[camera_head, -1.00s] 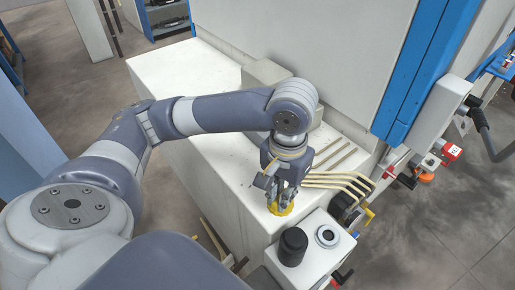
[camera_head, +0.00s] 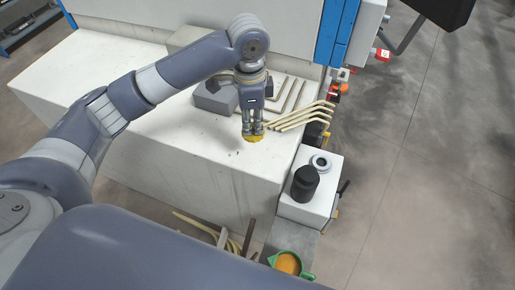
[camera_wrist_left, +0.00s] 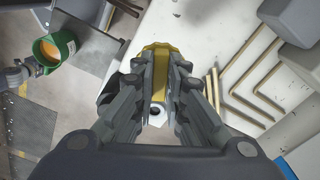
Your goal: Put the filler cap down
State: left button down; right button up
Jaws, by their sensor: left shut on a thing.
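The yellow filler cap (camera_head: 254,138) is between the fingertips of my left gripper (camera_head: 253,128). My left gripper points down at the white machine top (camera_head: 180,150), near its front right edge. The cap is at or just above that surface; I cannot tell whether it touches. In the left wrist view the cap (camera_wrist_left: 157,60) shows between the fingers of the left gripper (camera_wrist_left: 160,75), which are shut on it. My right gripper is not in view.
Bent tan pipes (camera_head: 305,115) lie right of the gripper. A white box (camera_head: 318,195) with a black cylinder (camera_head: 305,182) and a round open neck (camera_head: 320,162) stands at the front right. A green jug (camera_head: 288,264) of orange liquid sits lower down. The machine top left of the gripper is clear.

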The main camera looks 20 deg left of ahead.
pick_arm(q)
jog(key=shift+w+f+m, duration=0.15)
jog(key=shift+w+m, duration=0.5)
jog(key=shift+m, duration=0.15)
jog(key=shift+w+f+m, duration=0.15)
jog(key=shift+w+m, duration=0.2)
jog(key=shift+m, duration=0.25)
jog(key=shift+w+a+f+m, duration=0.15)
jog(key=shift+w+m, duration=0.1)
jog(key=shift+m, duration=0.95)
jog(key=f+p, duration=0.1)
jog(key=f, duration=0.5)
jog(key=f+p, duration=0.1)
jog(key=f, duration=0.2)
jog(key=shift+w+f+p, duration=0.3)
jog(key=shift+w, duration=0.05)
jog(key=shift+f, duration=0.35)
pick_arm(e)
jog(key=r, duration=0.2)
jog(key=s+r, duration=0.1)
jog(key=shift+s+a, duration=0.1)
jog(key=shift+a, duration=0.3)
pick_arm(q)
jog(key=shift+f, duration=0.1)
